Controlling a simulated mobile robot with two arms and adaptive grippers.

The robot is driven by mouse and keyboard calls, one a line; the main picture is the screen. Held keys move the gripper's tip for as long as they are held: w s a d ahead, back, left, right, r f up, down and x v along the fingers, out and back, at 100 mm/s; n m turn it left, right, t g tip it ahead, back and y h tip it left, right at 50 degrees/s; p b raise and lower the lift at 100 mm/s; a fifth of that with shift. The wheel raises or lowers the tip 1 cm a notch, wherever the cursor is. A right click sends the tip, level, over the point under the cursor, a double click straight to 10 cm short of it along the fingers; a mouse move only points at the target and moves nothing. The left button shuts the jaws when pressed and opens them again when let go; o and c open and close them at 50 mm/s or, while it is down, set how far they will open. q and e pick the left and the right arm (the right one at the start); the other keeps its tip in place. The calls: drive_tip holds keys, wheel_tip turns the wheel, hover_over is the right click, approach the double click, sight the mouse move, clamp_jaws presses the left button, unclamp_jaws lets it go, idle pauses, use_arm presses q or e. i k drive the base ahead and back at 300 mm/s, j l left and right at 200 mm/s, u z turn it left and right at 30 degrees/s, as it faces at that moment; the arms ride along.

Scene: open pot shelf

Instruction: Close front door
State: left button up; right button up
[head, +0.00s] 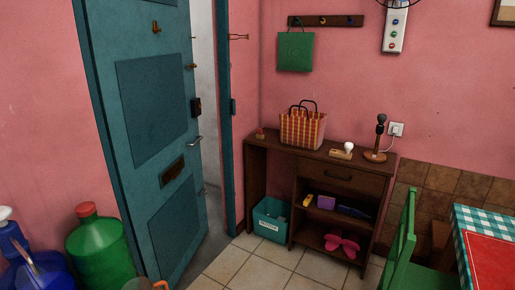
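The front door (150,105) is a teal panelled door on the left of the head view. It stands ajar, with a gap (207,110) showing pale wall and floor between its right edge and the teal door frame (226,100). A lever handle (193,140), a dark lock box (196,107) and a dark letter slot (172,171) are on the door. Neither of my grippers is in view.
A green jug (100,245) and blue containers (35,262) stand on the floor left of the door. A brown shelf desk (318,172) with a teal bin (270,218) stands right of the frame. A green chair (405,250) is at right. Tiled floor (250,265) is clear between.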

sight(145, 79)
drive_tip(key=i+l, duration=0.1)
drive_tip(key=i, duration=0.4)
drive_tip(key=i+l, duration=0.1)
drive_tip(key=i, duration=0.4)
drive_tip(key=i+l+u, duration=0.1)
drive_tip(key=i, duration=0.45)
drive_tip(key=i+l, duration=0.15)
drive_tip(key=i, duration=0.35)
